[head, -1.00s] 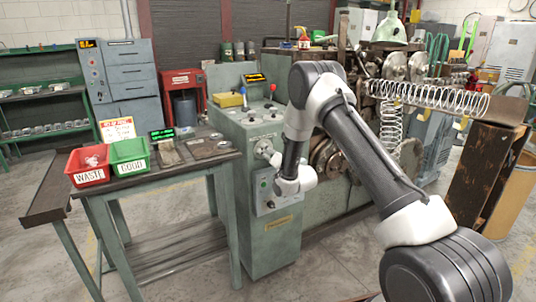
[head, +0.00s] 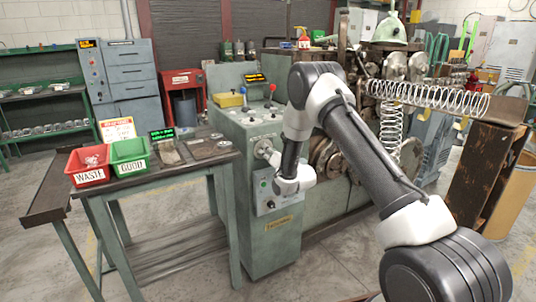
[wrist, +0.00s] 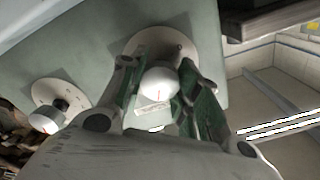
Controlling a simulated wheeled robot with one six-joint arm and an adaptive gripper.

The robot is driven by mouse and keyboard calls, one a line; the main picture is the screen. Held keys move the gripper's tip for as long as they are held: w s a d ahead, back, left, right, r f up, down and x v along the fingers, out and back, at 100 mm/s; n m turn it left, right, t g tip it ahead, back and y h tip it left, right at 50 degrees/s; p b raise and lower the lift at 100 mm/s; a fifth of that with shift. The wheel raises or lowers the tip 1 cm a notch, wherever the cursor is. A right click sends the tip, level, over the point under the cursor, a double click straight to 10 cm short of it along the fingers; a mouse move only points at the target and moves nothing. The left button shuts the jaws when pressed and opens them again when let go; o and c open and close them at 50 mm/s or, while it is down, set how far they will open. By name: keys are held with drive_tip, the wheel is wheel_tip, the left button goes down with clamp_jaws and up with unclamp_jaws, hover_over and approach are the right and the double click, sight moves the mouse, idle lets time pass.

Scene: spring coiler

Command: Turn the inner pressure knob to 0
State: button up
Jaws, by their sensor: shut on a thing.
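In the wrist view, my gripper (wrist: 159,78) is shut on a white rounded knob (wrist: 158,88) with a red mark, one green-padded finger on each side. The knob stands on a round pale dial plate (wrist: 150,42) on the green panel; the fingers and knob hide most of its scale. A second white knob (wrist: 44,122) with a red mark sits on its own dial to the left, apart from my gripper. I cannot read which knob is labelled inner pressure. In the head view, a pale dial (head: 263,147) shows on the cabinet front beside my wrist.
The green machine cabinet (head: 275,246) carries levers and a lit display (head: 256,78) on top. A side table (head: 180,180) with red (head: 87,166) and green bins (head: 129,156) stands to the left. A large spring (head: 430,97) lies on the coiler at right. Floor in front is clear.

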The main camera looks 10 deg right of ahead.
drive_tip(key=n, duration=0.3)
drive_tip(key=shift+n, duration=0.4)
drive_tip(key=n, duration=0.3)
drive_tip(key=shift+n, duration=0.4)
drive_tip(key=n, duration=0.4)
drive_tip(key=shift+f, duration=0.1)
drive_tip(key=n, duration=1.7)
drive_tip(key=shift+n, duration=0.3)
